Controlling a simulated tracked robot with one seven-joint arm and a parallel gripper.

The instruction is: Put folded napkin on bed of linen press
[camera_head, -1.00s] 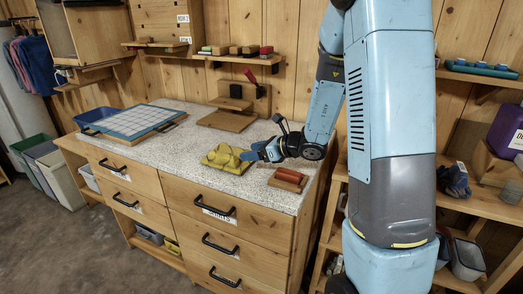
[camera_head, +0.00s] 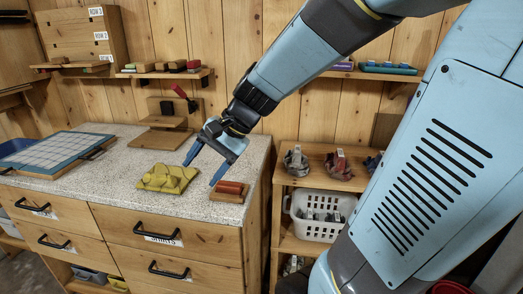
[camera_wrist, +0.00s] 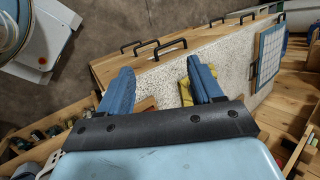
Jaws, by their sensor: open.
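A red, rolled-looking item (camera_head: 230,187) sits on a small wooden board (camera_head: 228,197) at the counter's front right corner; I cannot tell whether it is the folded napkin. A lumpy yellow item (camera_head: 167,179) lies left of it. The wooden stand with a red lever looks like the linen press (camera_head: 168,108); its low bed (camera_head: 158,140) is bare. My gripper (camera_head: 204,172) is open and empty above the counter, between the yellow and red items. In the wrist view, the yellow item (camera_wrist: 184,92) is partly hidden by the right finger.
A gridded blue-edged board (camera_head: 60,152) lies on the counter's left. Wall shelves (camera_head: 165,73) hold small blocks. A lower shelf with a white basket (camera_head: 318,215) stands right of the counter. Speckled counter space (camera_head: 115,180) is free left of the yellow item.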

